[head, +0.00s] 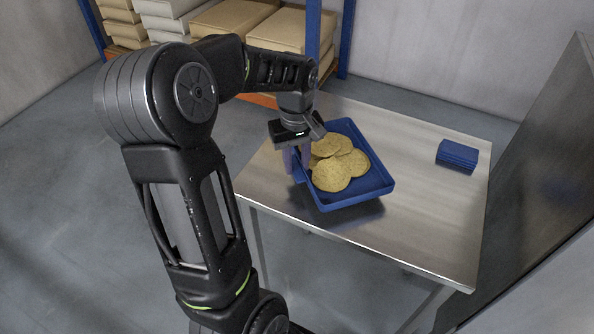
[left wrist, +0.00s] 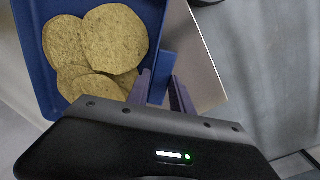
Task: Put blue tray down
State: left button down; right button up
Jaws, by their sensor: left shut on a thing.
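The blue tray (head: 345,203) holds several round, golden-brown chips (head: 333,174). In the head view it is over the left part of the metal table (head: 415,230), with a dark shadow or reflection below its front edge. I cannot tell whether it touches the table. My left gripper (head: 299,162) is shut on the tray's left edge. In the left wrist view, the tray (left wrist: 40,75) is at the upper left with the chips (left wrist: 110,45) in it, and the gripper fingers (left wrist: 163,92) are at its right side. My right gripper is not in view.
A small stack of blue items (head: 457,155) lies at the table's right side. The table between it and the tray is clear. Shelves with boxes (head: 235,20) and blue posts stand behind. A grey panel (head: 550,140) stands at the right.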

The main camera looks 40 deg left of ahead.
aim_at(296, 168)
pick_arm(q)
notch_tip(296, 168, down, 4)
jog(key=shift+r, duration=0.25)
jog(key=c, duration=1.1)
grip_release()
jog(key=shift+r, duration=0.1)
notch_tip(296, 168, up, 12)
jog(key=shift+f, duration=0.1)
